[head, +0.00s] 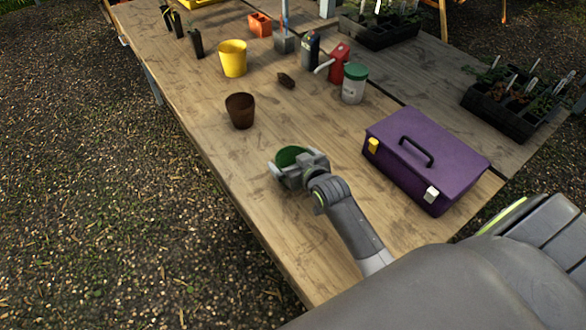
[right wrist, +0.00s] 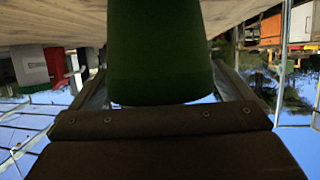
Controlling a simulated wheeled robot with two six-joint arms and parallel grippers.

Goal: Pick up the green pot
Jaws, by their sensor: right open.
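The green pot (head: 289,155) stands on the wooden table in the head view, partly hidden behind my right gripper (head: 294,165). In the right wrist view the green pot (right wrist: 158,50) fills the upper middle, between the two fingers of the right gripper (right wrist: 160,85). The right gripper is open, with one finger on each side of the pot. I cannot tell whether either finger touches it. My left gripper is in neither view.
A purple toolbox (head: 428,160) lies right of the gripper. A brown pot (head: 240,111), a yellow pot (head: 233,59), a green-lidded jar (head: 354,84) and a red can (head: 338,63) stand farther back. Bare table (head: 250,200) lies left of the gripper, up to the table's edge.

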